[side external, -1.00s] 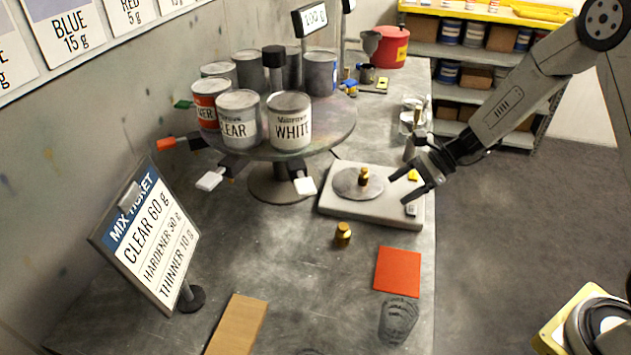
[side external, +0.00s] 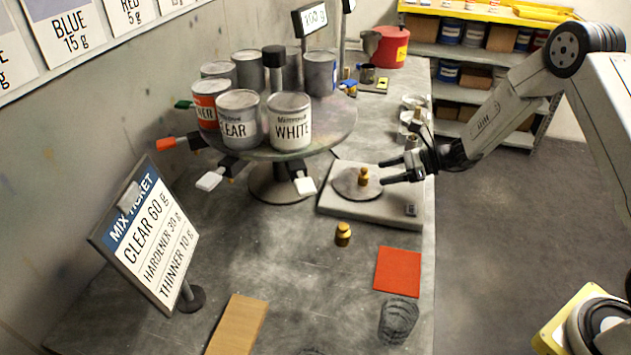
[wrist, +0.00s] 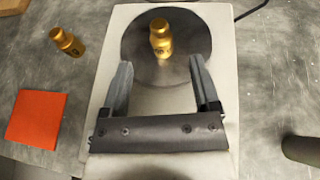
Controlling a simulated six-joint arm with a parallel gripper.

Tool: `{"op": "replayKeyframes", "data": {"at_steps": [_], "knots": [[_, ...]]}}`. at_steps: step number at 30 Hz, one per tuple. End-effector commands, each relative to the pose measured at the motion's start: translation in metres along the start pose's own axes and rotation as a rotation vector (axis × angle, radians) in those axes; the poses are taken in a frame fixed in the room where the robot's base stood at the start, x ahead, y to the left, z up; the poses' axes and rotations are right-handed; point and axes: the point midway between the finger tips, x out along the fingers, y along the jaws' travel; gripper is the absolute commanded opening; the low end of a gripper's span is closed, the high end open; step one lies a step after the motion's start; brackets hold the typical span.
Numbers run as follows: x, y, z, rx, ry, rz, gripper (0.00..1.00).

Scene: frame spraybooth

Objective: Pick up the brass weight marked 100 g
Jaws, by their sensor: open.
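One brass weight (side external: 363,177) stands upright on the round pan of the scale (side external: 337,204). A second brass weight (side external: 343,234) stands on the bench in front of the scale. My gripper (side external: 381,172) is open and empty, just right of the weight on the pan, with its fingers pointing at it. In the wrist view that weight (wrist: 161,38) is beyond the fingertips and between their lines, apart from both. The other weight (wrist: 67,41) is to the left in the wrist view. The markings on both weights are too small to read. The scale's display (side external: 315,17) reads 100 g.
A carousel (side external: 335,132) of paint cans stands left of the scale. A red-orange square (side external: 398,271) lies on the bench in front of the scale. A mix ticket stand (side external: 150,240) is at left. Small cups stand behind the scale. Bare bench lies around the front weight.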

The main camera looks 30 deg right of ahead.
Motion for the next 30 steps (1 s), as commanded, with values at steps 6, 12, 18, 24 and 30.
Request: {"op": "replayKeyframes", "data": {"at_steps": [6,12,18,24,30], "knots": [[0.003,0.0,0.0,0.0,0.0,0.0,0.79],[0.019,0.0,-0.001,-0.001,0.001,0.003,0.79],[0.042,-0.001,-0.002,-0.001,0.002,0.003,0.79],[0.052,-0.002,-0.001,0.0,0.001,0.0,0.79],[0.053,-0.002,-0.001,0.0,0.001,0.0,0.79]]}}
